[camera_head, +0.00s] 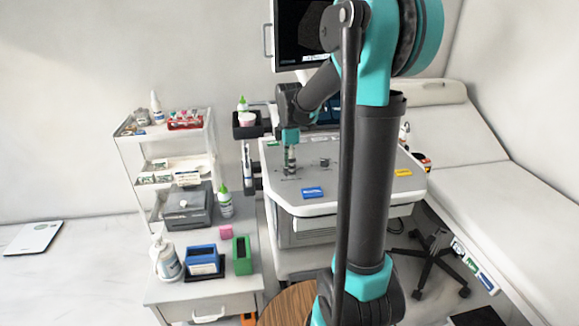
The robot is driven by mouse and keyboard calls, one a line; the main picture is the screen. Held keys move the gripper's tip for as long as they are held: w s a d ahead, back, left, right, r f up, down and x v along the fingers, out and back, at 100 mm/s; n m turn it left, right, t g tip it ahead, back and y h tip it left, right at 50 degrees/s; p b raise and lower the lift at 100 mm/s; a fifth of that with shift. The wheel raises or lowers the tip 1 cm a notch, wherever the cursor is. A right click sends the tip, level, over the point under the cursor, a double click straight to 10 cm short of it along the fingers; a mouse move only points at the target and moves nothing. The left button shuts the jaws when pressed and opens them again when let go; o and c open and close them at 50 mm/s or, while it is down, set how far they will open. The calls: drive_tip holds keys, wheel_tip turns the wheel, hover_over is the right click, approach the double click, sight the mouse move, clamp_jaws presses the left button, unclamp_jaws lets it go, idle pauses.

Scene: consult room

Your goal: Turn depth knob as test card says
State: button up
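The ultrasound-like cart has a light console top (345,193) in the middle of the view. My gripper (290,163) points straight down over the left part of this top, at or just above a small dark knob there. The fingers and the knob blend together, so I cannot tell whether they touch or how far the fingers are open. A second dark knob (324,162) stands to the right, clear of the gripper. A blue card or block (312,192) lies near the front edge. A yellow one (403,172) lies at the right. Their print is too small to read, and I cannot tell which is the test card.
A monitor (300,28) stands above the console, partly behind my arm. A white shelf cart (160,150) with bottles and a drawer table (213,292) with blue and green boxes are at left. An exam bed (480,170) and a wheeled stool base (430,262) are at right.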

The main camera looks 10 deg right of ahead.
drive_tip(key=c, duration=1.1)
drive_tip(key=shift+m, duration=0.4)
drive_tip(key=m, duration=0.3)
drive_tip(key=shift+m, duration=0.3)
drive_tip(key=m, duration=0.5)
drive_tip(key=shift+m, duration=0.3)
drive_tip(key=m, duration=0.3)
drive_tip(key=shift+m, duration=0.3)
drive_tip(key=m, duration=0.3)
drive_tip(key=shift+m, duration=0.3)
drive_tip(key=m, duration=0.6)
drive_tip(key=shift+m, duration=0.3)
